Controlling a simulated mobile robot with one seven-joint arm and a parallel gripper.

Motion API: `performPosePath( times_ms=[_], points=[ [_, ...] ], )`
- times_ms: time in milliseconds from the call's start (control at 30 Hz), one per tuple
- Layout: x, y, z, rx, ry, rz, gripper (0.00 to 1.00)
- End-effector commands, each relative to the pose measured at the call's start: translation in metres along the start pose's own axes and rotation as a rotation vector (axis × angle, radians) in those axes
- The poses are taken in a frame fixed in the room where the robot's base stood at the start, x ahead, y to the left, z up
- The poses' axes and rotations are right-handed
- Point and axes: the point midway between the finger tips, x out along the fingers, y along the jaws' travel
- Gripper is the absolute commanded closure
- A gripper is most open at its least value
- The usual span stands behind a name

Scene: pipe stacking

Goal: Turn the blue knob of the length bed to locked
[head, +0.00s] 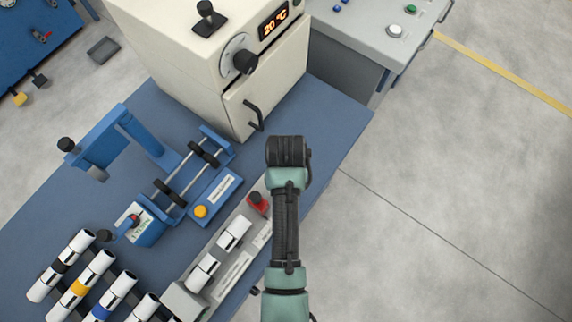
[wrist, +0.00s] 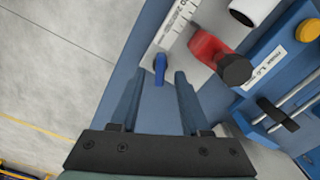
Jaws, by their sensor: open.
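The length bed (head: 232,262) is a long grey bar along the front edge of the blue table, with white pipe pieces on it and a red clamp (head: 258,203) at its far end. In the wrist view, the blue knob (wrist: 159,68) sits on the bed's light face, at the end of a printed scale (wrist: 177,22). The knob points toward the gripper in the picture. My gripper (wrist: 158,80) is open and empty, with the knob showing between its fingertips; contact is not visible. In the head view my arm hides the fingers and the knob.
The red clamp with its black knob (wrist: 235,70) stands close to the right finger. A blue fixture with rods (head: 190,175) lies left of the bed. A cream oven (head: 215,75) stands behind. Several banded pipes (head: 85,285) lie front left. Floor at right is clear.

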Motion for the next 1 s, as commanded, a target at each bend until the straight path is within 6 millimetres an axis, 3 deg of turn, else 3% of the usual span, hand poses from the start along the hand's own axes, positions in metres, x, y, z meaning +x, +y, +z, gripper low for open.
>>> performPosePath(
  times_ms=[200,500,767,1000],
  points=[
    [0.019,0.000,0.000,0.000,0.000,0.000,0.54],
    [0.021,0.000,-0.001,0.000,0.002,-0.001,0.54],
    [0.021,0.000,-0.001,0.000,0.002,-0.001,0.99],
    [0.021,0.000,-0.001,0.000,0.001,0.000,1.00]
  ],
)
